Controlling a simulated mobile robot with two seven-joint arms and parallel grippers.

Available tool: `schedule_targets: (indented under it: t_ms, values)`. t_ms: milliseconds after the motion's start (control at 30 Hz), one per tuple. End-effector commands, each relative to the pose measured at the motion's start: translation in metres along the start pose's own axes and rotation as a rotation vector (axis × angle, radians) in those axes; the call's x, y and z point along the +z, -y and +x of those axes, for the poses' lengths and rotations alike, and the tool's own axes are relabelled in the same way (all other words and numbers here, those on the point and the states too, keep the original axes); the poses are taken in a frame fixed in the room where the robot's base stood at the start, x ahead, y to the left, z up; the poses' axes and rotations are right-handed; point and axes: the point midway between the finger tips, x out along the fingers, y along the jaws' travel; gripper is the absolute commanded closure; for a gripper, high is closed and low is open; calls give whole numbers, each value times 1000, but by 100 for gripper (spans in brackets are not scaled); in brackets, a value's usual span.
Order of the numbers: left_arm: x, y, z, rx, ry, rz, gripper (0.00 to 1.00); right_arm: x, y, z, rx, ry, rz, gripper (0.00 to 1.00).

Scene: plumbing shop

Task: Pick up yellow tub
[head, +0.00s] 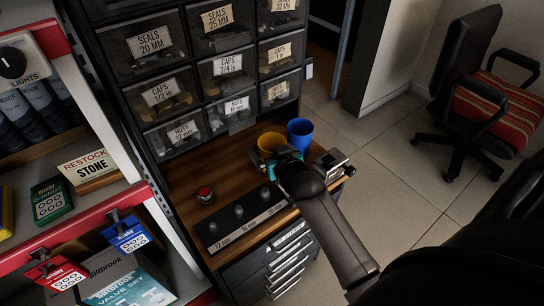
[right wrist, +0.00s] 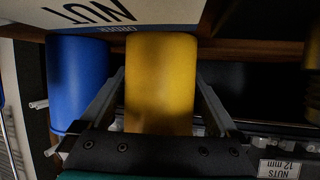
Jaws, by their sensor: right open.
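The yellow tub (head: 270,142) stands upright on the wooden counter below the drawers. In the head view my right gripper (head: 288,154) is at its near side and hides its lower part. In the right wrist view the yellow tub (right wrist: 160,75) fills the space between the two fingers of my right gripper (right wrist: 159,85). The fingers are open, one on each side of it; whether they touch it I cannot tell. My left gripper is not in view.
A blue tub (head: 300,133) stands close beside the yellow one, also near a finger in the wrist view (right wrist: 75,85). A metal device (head: 330,162) lies to the right. A red button (head: 205,193) and a black labelled strip (head: 240,215) lie in front. Labelled drawers (head: 228,66) rise behind.

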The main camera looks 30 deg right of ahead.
Motion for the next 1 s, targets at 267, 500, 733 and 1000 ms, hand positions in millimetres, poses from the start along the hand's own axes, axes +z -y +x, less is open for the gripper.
schedule_targets:
  t_ms: [267, 500, 733, 1000]
  values:
    - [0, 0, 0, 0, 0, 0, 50, 0, 0, 0, 0, 0, 0, 16]
    - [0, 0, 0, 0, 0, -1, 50, 0, 0, 0, 0, 0, 0, 43]
    - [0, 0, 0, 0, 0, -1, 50, 0, 0, 0, 0, 0, 0, 69]
    - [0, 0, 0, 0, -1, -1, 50, -1, 0, 0, 0, -1, 0, 72]
